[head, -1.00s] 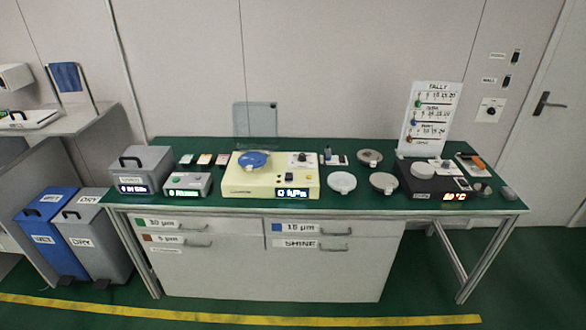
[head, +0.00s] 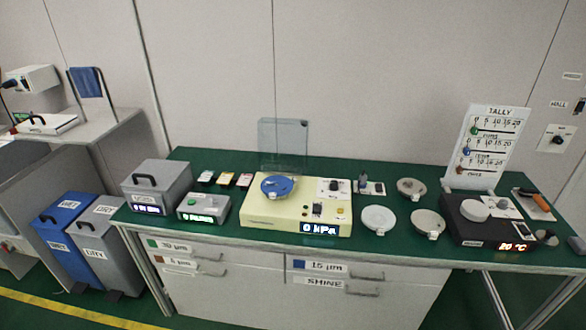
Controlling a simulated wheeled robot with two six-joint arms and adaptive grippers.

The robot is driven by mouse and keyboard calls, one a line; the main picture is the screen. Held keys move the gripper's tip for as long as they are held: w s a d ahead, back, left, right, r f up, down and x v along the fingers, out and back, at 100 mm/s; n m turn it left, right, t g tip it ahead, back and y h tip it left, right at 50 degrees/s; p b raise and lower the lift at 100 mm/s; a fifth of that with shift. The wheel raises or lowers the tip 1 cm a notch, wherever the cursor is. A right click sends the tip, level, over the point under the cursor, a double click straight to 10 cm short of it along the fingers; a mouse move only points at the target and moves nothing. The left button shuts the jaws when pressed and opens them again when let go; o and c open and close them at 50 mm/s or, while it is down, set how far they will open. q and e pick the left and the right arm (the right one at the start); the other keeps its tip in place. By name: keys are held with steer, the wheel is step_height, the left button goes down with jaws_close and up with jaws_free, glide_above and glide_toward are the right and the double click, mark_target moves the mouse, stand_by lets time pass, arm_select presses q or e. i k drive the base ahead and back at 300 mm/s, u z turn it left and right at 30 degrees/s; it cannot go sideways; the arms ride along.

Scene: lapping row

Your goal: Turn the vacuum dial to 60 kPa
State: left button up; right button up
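A cream-yellow machine (head: 262,218) stands in the middle of the green bench top, with a blue round plate (head: 277,186) on its left part. Its front display (head: 320,229) reads 0 kPa. A black dial (head: 334,185) sits on a white panel at the machine's upper right; its pointer is too small to read. Another dark knob is on a white wall plate (head: 557,140) at the far right. Neither of my grippers is in view.
A grey lidded box (head: 158,188) and a small grey unit (head: 204,207) stand left of the machine. Pale dishes (head: 379,219) and a black hotplate-like unit (head: 480,232) lie to its right. A tally board (head: 487,145) stands behind. Drawers are below the bench.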

mark_target(332, 186)
steer(key=z, duration=0.15)
steer(key=i, duration=0.95)
steer(key=z, duration=0.5)
